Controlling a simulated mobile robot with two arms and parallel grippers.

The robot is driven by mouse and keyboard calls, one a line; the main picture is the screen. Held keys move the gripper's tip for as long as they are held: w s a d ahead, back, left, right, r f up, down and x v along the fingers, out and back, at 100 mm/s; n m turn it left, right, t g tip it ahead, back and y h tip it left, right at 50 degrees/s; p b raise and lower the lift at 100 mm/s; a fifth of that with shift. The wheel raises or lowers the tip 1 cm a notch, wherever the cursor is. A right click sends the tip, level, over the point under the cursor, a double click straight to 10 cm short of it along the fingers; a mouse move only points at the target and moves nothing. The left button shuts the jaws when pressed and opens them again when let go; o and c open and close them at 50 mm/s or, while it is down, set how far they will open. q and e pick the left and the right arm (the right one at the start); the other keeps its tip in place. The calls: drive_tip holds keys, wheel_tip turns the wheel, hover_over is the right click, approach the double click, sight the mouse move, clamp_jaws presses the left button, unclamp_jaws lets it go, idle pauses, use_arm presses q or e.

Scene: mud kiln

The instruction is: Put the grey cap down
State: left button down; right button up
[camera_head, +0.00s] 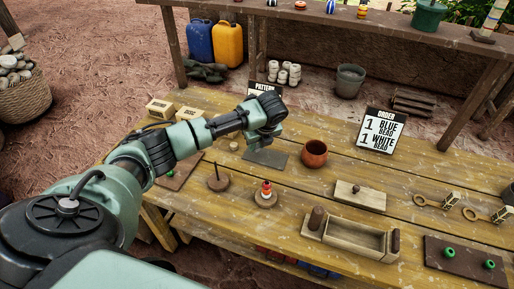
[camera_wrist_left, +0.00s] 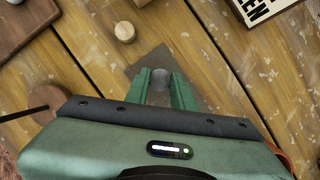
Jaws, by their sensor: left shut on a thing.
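My left gripper (camera_head: 259,139) is over the dark grey slate (camera_head: 265,159) on the wooden table. In the left wrist view its green fingers (camera_wrist_left: 166,92) are shut on the small round grey cap (camera_wrist_left: 159,75). The slate (camera_wrist_left: 133,68) lies behind and below the fingers in that view. Whether the cap touches the slate I cannot tell. In the head view the cap is hidden by the gripper. My right gripper is not in view.
A terracotta pot (camera_head: 314,153) stands just right of the slate. A small pale wooden knob (camera_head: 234,146) is to its left. A bare spindle (camera_head: 217,180) and a beaded one (camera_head: 266,195) stand in front. An order sign (camera_head: 381,131) stands at the back right.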

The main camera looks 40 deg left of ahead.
use_arm(q)
drive_tip(key=shift+f, duration=1.1)
drive_tip(key=c, duration=1.2)
unclamp_jaws()
drive_tip(key=shift+f, duration=0.1)
drive_tip(key=v, duration=1.2)
drive_tip(key=shift+a, duration=0.1)
